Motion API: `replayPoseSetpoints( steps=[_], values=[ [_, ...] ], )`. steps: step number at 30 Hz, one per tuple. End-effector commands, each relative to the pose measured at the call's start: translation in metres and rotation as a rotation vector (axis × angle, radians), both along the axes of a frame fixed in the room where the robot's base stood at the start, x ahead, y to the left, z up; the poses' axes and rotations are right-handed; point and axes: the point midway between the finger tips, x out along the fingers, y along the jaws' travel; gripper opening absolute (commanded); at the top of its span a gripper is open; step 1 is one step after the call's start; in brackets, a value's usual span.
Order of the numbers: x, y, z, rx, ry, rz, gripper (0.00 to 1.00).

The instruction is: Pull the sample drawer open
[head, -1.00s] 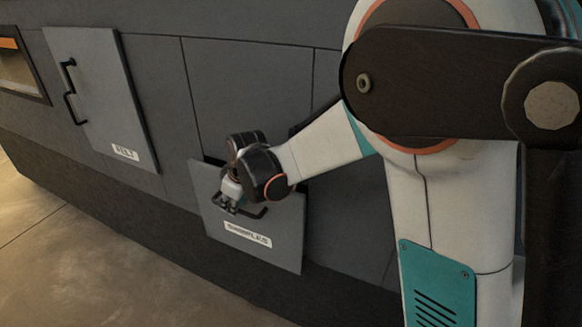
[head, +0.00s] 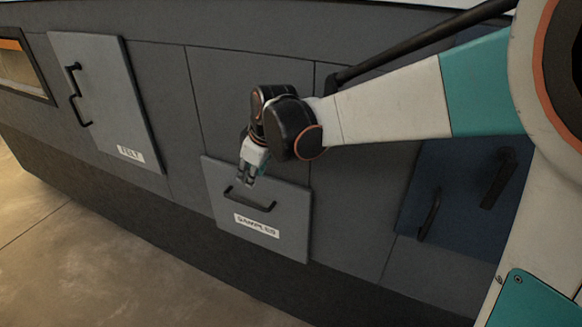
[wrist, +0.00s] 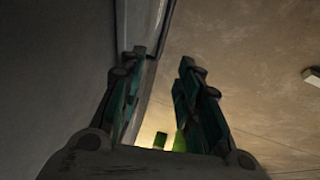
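The sample drawer (head: 224,223) is a grey panel low on the dark cabinet in the head view, with a white label reading SAMPLES (head: 257,225). It looks shut or nearly shut, standing slightly proud like the felt door. Its black bar handle (head: 250,201) is in plain view, above the label. My gripper (head: 247,180) points down, just above the handle and apparently apart from it. In the wrist view my gripper (wrist: 163,60) is open, with a gap between its fingers and nothing held. A dark bar beside the left finger may be the handle.
The felt door (head: 105,100), with its own black handle, is to the left. A blue panel (head: 455,215) with dark handles is to the right, partly behind my arm. The floor (head: 120,265) in front of the cabinet is clear.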

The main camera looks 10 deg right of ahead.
Motion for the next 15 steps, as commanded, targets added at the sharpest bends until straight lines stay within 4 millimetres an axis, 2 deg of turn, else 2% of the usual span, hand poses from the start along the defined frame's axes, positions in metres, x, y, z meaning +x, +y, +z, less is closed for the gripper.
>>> replayPoseSetpoints(
  steps=[1,15],
  values=[
    [-0.001,-0.007,0.01,0.014,-0.007,-0.021,0.31],
    [-0.058,-0.051,0.039,0.061,-0.023,-0.216,0.31]
  ],
)
